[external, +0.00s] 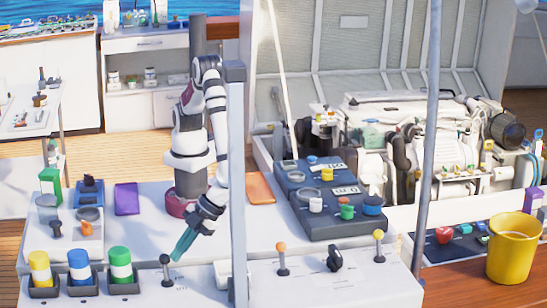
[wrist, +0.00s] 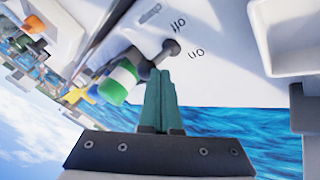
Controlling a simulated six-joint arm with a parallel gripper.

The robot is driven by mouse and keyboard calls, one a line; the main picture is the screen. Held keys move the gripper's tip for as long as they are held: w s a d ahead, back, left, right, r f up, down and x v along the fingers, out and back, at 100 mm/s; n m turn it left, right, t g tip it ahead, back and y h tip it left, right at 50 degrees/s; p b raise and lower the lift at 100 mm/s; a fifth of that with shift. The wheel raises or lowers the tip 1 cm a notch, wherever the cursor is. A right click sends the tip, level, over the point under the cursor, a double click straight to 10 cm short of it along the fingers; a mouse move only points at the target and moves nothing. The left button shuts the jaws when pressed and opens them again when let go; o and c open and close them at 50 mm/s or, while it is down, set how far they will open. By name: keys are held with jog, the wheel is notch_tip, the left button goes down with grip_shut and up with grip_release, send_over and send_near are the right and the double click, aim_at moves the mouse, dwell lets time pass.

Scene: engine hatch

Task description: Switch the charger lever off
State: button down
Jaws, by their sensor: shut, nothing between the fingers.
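A lever with a dark knob (external: 165,260) stands on the white panel at the front left in the external view. In the wrist view the dark knob (wrist: 171,47) shows just beyond my fingertips, beside printed "off" and "on" marks. A further small label there is too small to read. My gripper (external: 178,257) has teal fingers, shut and empty, pointing down to the left just right of the lever. The fingertips also show in the wrist view (wrist: 160,73), close to the knob. I cannot tell whether they touch it.
An orange-knobbed lever (external: 281,247), a black rotary knob (external: 335,258) and a yellow-knobbed lever (external: 379,236) stand farther right on the panel. A green-capped bottle (external: 120,262) stands close left of the lever. A grey post (external: 237,190) rises right of my gripper.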

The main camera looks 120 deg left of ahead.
jog(key=shift+a, duration=0.1)
jog(key=shift+w+d+f, duration=0.4)
jog(key=shift+d, duration=0.05)
dwell(0.4)
jog(key=shift+w, duration=0.15)
jog(key=w+a+r, duration=0.3)
jog(key=a+r, duration=0.3)
jog(key=a, duration=0.3)
jog(key=shift+a+r, duration=0.35)
